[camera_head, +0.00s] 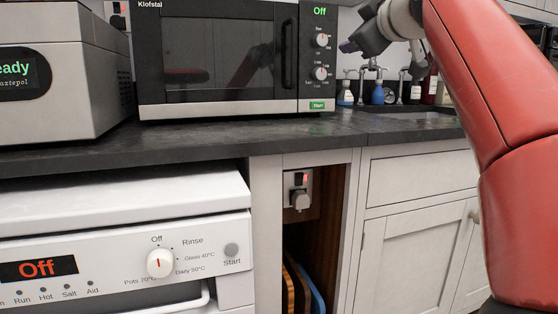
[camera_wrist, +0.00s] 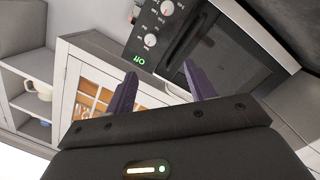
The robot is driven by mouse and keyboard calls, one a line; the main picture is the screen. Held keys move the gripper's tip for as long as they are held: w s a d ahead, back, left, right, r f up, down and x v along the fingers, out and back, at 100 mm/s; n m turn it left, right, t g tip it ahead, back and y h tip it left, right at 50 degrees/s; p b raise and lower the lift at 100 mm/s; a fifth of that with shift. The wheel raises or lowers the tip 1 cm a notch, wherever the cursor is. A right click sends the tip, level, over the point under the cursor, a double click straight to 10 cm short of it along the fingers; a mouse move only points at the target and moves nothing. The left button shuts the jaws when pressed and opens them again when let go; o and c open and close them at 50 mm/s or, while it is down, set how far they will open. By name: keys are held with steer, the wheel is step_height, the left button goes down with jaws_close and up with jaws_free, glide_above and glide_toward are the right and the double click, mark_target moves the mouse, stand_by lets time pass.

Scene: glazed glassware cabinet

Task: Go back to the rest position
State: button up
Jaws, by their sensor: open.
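My gripper (camera_wrist: 157,90) shows in the wrist view with its two purple fingers spread apart and nothing between them. In the head view my gripper (camera_head: 347,47) is at the upper right, above the counter and just right of the microwave's control panel. It appears apart from the microwave. My red arm comes in from the right edge and hides part of the counter and cupboards there. The microwave (camera_head: 215,55) stands on the dark counter with its door shut and its display reading Off. It also shows tilted in the wrist view (camera_wrist: 235,50).
A grey appliance (camera_head: 90,75) stands left of the microwave. A white dishwasher (camera_head: 120,240), reading Off, sits below the dark counter (camera_head: 260,130). Bottles (camera_head: 345,92) and taps stand at the back right by the sink. Cutting boards (camera_head: 300,285) stand in a narrow open bay.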

steer(key=s+a+f+m+g+h+p, duration=0.1)
steer(key=s+a+f+m+g+p, duration=0.1)
steer(key=s+f, duration=0.35)
steer(key=s+a+f+m+g+h+p, duration=0.1)
steer(key=s+a+f+m+g, duration=0.15)
steer(key=f, duration=0.65)
steer(key=s+d+f+m+g+p, duration=0.2)
steer(key=s+f+m+g, duration=0.1)
steer(key=s+f, duration=0.8)
steer(key=s+d+f+m+g+h+p, duration=0.1)
steer(key=s+d+f+m+g+p, duration=0.1)
steer(key=s+f, duration=0.9)
step_height(320, 180, down, 7)
steer(key=shift+d+r+m+g+h, duration=0.1)
steer(key=shift+d+m+g+h, duration=0.2)
steer(key=shift+m+g, duration=0.6)
